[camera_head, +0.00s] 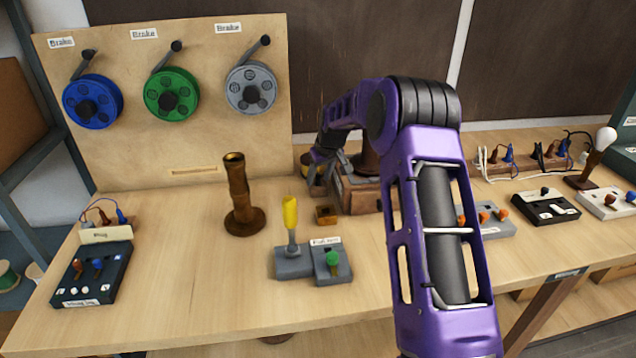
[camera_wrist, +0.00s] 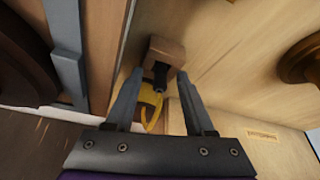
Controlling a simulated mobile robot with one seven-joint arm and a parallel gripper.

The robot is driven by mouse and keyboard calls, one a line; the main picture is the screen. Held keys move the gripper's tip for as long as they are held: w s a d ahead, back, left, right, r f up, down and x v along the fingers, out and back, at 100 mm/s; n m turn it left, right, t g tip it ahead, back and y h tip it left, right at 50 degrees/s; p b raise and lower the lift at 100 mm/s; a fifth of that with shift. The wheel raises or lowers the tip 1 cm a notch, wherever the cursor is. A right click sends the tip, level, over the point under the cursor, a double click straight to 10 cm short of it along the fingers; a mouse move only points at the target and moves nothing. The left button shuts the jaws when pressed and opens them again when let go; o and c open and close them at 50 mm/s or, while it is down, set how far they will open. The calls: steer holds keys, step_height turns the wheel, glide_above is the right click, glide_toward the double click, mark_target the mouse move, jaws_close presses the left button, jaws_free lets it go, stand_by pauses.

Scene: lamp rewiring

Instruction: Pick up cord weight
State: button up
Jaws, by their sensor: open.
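My gripper (camera_wrist: 160,74) is open, its two grey fingers pointing down either side of a small black piece (camera_wrist: 160,76) with a yellow part and a yellow loop (camera_wrist: 148,108). I cannot tell whether the fingers touch it. A small brown block (camera_wrist: 166,51) lies just beyond the fingertips; it appears in the head view as a small hollow-topped block (camera_head: 326,215) on the table. No label marks the cord weight, so I cannot tell for certain which piece it is. In the head view my gripper (camera_head: 318,184) is low beside a wooden box (camera_head: 360,196), partly hidden by my arm.
The wooden box stands close beside my gripper. A brown turned post (camera_head: 240,195) stands to the left. A yellow-handled lever (camera_head: 291,225) and a green-knobbed box (camera_head: 332,265) are in front. A reel board (camera_head: 190,140) rises behind.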

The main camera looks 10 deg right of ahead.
jaws_close()
steer(key=shift+r, duration=0.1)
stand_by(0.3)
